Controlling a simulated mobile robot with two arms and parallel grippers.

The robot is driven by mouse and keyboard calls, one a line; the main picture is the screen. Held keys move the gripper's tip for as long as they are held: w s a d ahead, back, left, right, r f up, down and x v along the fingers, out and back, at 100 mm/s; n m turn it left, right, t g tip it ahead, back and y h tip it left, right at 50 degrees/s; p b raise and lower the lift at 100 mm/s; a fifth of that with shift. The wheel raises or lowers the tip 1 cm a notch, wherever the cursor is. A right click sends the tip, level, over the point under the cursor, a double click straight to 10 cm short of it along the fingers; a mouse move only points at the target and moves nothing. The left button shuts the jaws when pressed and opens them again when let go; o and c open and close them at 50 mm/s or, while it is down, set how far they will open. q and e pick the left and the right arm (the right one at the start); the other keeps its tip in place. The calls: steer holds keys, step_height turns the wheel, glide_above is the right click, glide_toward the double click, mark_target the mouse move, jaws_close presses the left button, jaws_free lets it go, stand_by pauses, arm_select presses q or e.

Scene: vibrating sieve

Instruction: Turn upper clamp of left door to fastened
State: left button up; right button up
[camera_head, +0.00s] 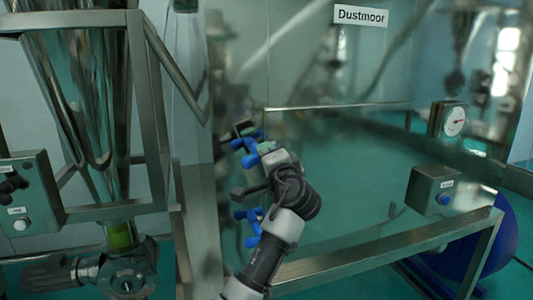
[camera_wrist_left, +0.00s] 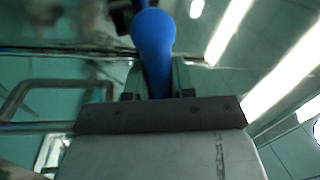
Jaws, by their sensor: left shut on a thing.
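The upper clamp of the left door shows in the head view as a blue handle (camera_head: 250,160) beside a small dark metal bracket, on the left edge of the shiny sieve housing. My left gripper (camera_head: 264,148) is at this clamp, and its body partly hides it. In the left wrist view, a blue rounded handle (camera_wrist_left: 153,38) stands between the two fingers of my left gripper (camera_wrist_left: 158,82), which is shut on it. The exact turn of the clamp is hard to tell. My right gripper is in neither view.
A lower blue clamp (camera_head: 250,215) sits below my left gripper, close to my arm. A steel hopper frame (camera_head: 150,110) stands at the left. The housing front between is clear.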

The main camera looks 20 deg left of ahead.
arm_select(q)
steer(key=shift+r+m+t+h+p, duration=0.1)
steer(key=shift+m+t+h+p, duration=0.2)
steer(key=shift+m, duration=0.7)
steer(key=shift+r+m+t+h+p, duration=0.15)
steer(key=shift+m+p, duration=0.25)
steer(key=shift+m, duration=0.6)
steer(key=shift+f+m, duration=0.1)
steer(key=shift+m, duration=0.2)
steer(key=o, duration=0.8)
steer(key=shift+o, duration=0.5)
steer(key=shift+w+a+f, duration=0.1)
steer(key=shift+w+f, duration=0.05)
steer(key=shift+f, duration=0.1)
steer(key=shift+s+d+f, duration=0.2)
steer(key=shift+s+d, duration=0.05)
steer(key=shift+s, duration=0.1)
steer(key=b+v, duration=0.5)
steer(key=v, duration=0.5)
steer(key=shift+r, duration=0.2)
